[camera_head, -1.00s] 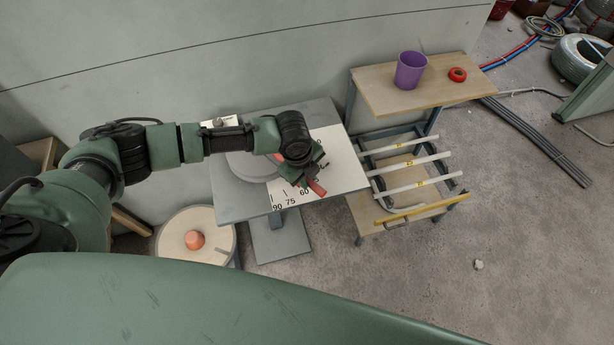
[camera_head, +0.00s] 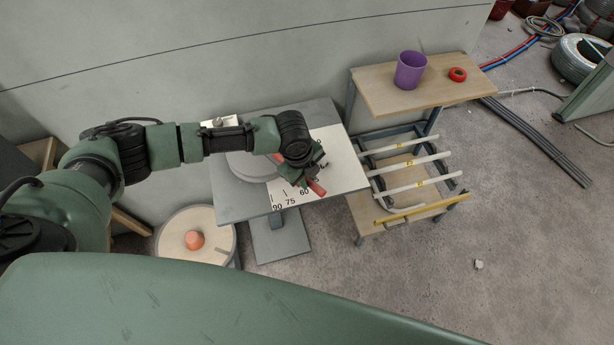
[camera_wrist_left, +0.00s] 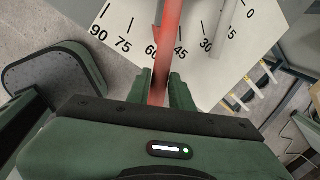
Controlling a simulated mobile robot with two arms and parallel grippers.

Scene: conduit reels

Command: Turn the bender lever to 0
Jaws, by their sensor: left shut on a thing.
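The bender lever is a red bar (camera_wrist_left: 172,42), seen in the wrist view over a white scale plate (camera_wrist_left: 205,82) marked 90 to 0. A small red pointer on the lever lies between the 60 and 45 marks. My left gripper (camera_wrist_left: 161,90) is shut on the lever, one finger on each side. In the head view the left gripper (camera_head: 305,174) is over the bender table (camera_head: 240,210), and the red lever end (camera_head: 317,188) sticks out past it. The gripper and forearm hide much of the lever and the scale's lower numbers there. My right gripper is not in view.
A round grey disc (camera_head: 245,168) lies under my left forearm. A round stand (camera_head: 175,243) with an orange ball (camera_head: 194,240) is at the lower left. A rack with white tubes (camera_head: 415,184) and a shelf with a purple cup (camera_head: 410,70) stand to the right.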

